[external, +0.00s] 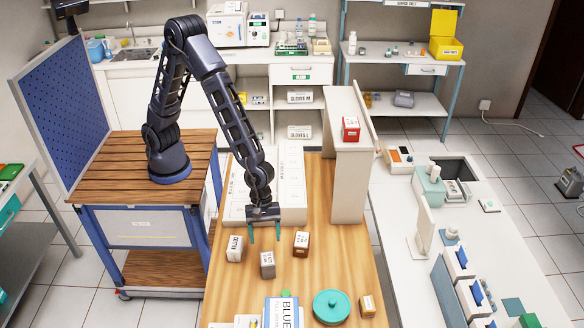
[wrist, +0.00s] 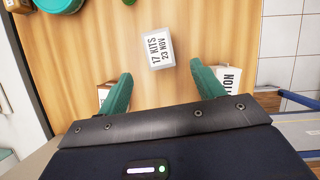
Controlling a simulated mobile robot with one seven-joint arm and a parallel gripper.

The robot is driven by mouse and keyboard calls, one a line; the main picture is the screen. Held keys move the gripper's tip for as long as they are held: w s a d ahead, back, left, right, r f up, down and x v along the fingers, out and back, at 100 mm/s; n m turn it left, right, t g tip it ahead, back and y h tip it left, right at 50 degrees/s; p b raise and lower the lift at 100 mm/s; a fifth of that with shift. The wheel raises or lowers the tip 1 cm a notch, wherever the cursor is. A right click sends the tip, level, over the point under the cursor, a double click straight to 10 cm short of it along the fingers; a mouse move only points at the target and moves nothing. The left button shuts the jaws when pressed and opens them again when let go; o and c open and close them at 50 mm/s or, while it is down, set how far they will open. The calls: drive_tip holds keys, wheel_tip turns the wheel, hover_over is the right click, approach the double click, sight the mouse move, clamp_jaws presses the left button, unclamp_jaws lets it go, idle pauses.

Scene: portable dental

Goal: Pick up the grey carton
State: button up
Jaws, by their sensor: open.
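The grey carton (external: 267,267) stands upright on the wooden table, between a white carton (external: 234,250) and a brown carton (external: 301,245). My gripper (external: 264,238) is open and empty, with teal fingers pointing down above the table, on the arm's side of the grey carton. In the wrist view the grey carton (wrist: 159,48) shows its printed top just ahead of the gap between the fingertips (wrist: 161,72), apart from them. The white carton (wrist: 234,80) is partly hidden by the right finger and the brown carton (wrist: 103,93) by the left finger.
A teal round pot (external: 332,307), a tan carton (external: 367,306) and a blue-labelled item (external: 283,312) stand near the table's front. White boxes (external: 291,180) lie behind my gripper. A beige panel (external: 349,180) rises at the right, with a red carton (external: 350,129) on top.

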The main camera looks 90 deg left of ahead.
sight(267, 259)
drive_tip(key=shift+d+x, duration=0.2)
drive_tip(key=shift+x, duration=5.35)
drive_tip(key=shift+r, duration=0.15)
drive_tip(key=c, duration=1.1)
drive_tip(key=shift+r, duration=0.1)
